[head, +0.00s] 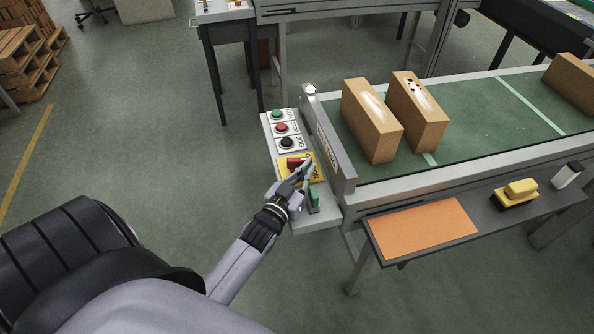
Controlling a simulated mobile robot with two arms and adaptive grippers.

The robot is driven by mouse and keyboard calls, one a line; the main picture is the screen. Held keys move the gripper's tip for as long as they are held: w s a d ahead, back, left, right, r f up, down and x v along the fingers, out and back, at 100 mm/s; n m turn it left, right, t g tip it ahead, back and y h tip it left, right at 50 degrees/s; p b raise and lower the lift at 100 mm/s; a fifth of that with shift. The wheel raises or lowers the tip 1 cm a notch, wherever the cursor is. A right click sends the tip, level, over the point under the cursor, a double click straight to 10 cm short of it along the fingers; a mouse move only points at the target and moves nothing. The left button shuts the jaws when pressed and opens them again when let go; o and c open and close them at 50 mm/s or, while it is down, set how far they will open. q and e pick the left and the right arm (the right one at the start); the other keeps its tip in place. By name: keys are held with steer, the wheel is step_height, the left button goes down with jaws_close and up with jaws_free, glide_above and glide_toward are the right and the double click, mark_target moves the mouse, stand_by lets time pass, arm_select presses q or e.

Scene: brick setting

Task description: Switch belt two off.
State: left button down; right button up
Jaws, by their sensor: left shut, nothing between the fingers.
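The control panel (268,128) is a pale strip at the near left end of a green conveyor belt (350,128). It carries a green button (277,115), a red button (281,127) and a black button (287,143), each on a labelled plate. Below them a red switch part (293,162) sits on a yellow plate (319,177). A green piece (314,198) stands lower on the panel. My left gripper (308,168) is shut and empty over the yellow plate, close beside the red part; I cannot tell if they touch. The belt-end sign (326,150) is too small to read surely.
Several cardboard boxes (371,120) stand on the belt. A side shelf holds an orange mat (422,228), a yellow object (516,193) and a small white-and-black item (567,175). Wooden pallets (25,60) are stacked at far left. The floor left of the panel is clear.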

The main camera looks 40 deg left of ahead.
arm_select(q)
steer(key=shift+s, duration=0.25)
steer(key=s, duration=1.1)
steer(key=shift+s+d, duration=0.25)
steer(key=shift+d, duration=0.2)
